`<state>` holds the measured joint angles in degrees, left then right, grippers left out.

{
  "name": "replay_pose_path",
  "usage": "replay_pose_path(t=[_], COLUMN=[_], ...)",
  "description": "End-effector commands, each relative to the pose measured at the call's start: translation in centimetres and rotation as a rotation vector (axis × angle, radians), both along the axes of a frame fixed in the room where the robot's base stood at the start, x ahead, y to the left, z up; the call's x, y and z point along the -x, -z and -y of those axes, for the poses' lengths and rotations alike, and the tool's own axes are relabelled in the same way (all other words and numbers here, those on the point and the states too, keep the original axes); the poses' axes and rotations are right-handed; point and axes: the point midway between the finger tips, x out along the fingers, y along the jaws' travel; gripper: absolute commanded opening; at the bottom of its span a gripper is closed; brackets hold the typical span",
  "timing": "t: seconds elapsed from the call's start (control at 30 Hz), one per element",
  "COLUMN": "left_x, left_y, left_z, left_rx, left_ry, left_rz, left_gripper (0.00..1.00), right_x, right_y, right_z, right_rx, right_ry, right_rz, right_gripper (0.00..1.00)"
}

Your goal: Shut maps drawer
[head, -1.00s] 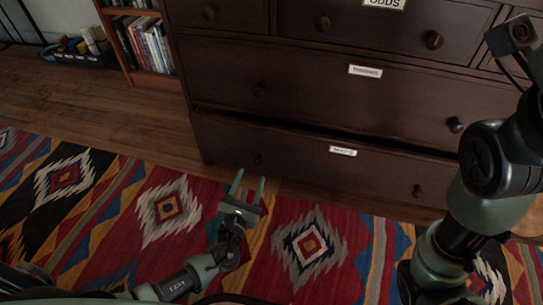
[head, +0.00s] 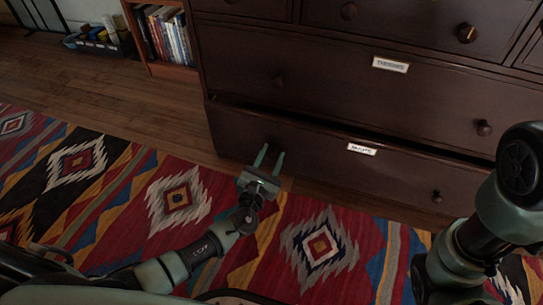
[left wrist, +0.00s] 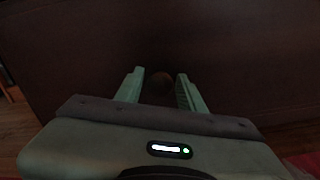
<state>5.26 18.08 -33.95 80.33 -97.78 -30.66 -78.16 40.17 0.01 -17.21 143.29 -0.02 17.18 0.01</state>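The maps drawer (head: 318,150) is the bottom drawer of the dark wooden chest. A dark gap along its top edge shows that it stands slightly out. It bears a white label (head: 362,149) and a round knob (head: 437,196) on its right. My left gripper (head: 271,152) points at the left part of the drawer front. Its fingers are apart. In the left wrist view, my gripper (left wrist: 157,76) has a round knob (left wrist: 161,83) in line between its open fingers. I cannot tell whether anything touches. My right gripper is out of view.
The drawer above (head: 330,75) looks closed. A patterned rug (head: 230,230) covers the floor before the chest. A bookcase (head: 166,35) and a dark box of items (head: 100,40) stand at the back left. My right arm is near the chest's right side.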

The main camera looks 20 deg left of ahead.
Motion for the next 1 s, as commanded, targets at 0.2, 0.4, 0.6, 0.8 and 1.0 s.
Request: replay_pose_path(t=[0.2, 0.4, 0.6, 0.8, 1.0], left_x=[0.03, 0.04, 0.04, 0.05, 0.05], left_y=[0.01, 0.03, 0.03, 0.04, 0.05], left_z=[0.01, 0.01, 0.01, 0.02, 0.01], left_rx=[0.0, 0.001, 0.001, 0.001, 0.001], left_ry=[0.0, 0.0, 0.0, 0.0, 0.0], left_rz=[0.0, 0.0, 0.0, 0.0, 0.0], left_gripper=[0.0, 0.0, 0.0, 0.0, 0.0], right_x=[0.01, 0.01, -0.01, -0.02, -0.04], right_y=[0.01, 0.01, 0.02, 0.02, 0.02], right_z=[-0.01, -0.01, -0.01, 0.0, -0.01], right_rx=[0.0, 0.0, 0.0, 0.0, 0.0], right_ry=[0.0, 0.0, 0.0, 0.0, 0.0], right_rz=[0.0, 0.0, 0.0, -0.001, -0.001], right_gripper=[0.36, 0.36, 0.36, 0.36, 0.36])
